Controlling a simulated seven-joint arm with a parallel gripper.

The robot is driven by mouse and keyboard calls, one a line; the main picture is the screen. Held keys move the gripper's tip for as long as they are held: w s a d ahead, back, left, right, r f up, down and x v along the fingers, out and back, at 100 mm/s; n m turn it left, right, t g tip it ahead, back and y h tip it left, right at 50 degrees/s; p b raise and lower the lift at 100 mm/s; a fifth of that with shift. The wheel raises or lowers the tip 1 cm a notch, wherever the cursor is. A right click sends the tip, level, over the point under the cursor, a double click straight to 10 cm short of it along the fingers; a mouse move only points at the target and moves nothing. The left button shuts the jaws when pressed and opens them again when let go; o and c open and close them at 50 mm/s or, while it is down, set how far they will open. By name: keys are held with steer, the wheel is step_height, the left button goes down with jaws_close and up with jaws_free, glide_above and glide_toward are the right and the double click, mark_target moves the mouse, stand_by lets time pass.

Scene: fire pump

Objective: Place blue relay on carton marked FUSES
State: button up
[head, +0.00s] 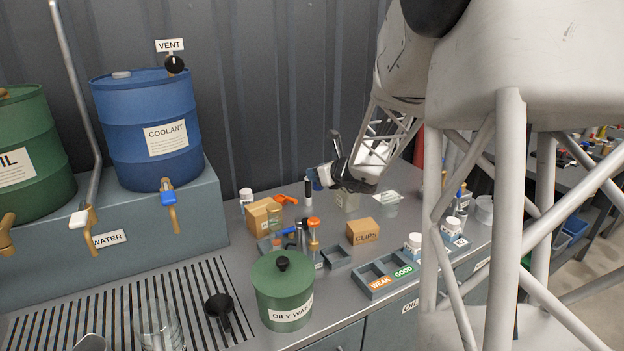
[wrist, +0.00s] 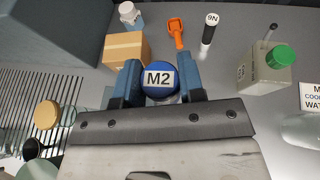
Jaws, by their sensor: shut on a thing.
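My gripper (wrist: 160,88) is shut on the blue relay (wrist: 160,79), a round blue-topped piece with a white M2 label between the two blue fingers. In the head view my gripper (head: 318,180) is above the back of the bench; the relay cannot be told apart from the fingers there. A plain-faced brown carton (head: 262,215) stands on the bench to the gripper's lower left; it also shows in the wrist view (wrist: 126,48), just beyond the left finger. No FUSES mark is readable on it. Another carton (head: 363,232), marked CLIPS, stands to the right.
The green OILY WASTE can (head: 283,290), WEAK/GOOD tray (head: 385,278) and bottles crowd the front. The blue COOLANT drum (head: 148,125) is left.

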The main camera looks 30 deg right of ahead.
steer(key=shift+w+a+r+y, duration=0.1)
steer(key=shift+w+a+y, duration=0.15)
steer(key=shift+w+y, duration=0.1)
steer(key=w+a+r+n+g+y, duration=0.1)
steer(key=w+a+n+g+y, duration=0.4)
steer(key=w+a, duration=0.6)
steer(key=a+n+y, duration=0.2)
steer(key=n, duration=0.1)
steer(key=shift+a, duration=0.25)
steer(key=shift+w, duration=0.1)
glide_above(262, 206)
steer(key=shift+f, duration=3.1)
steer(key=shift+f, duration=1.9)
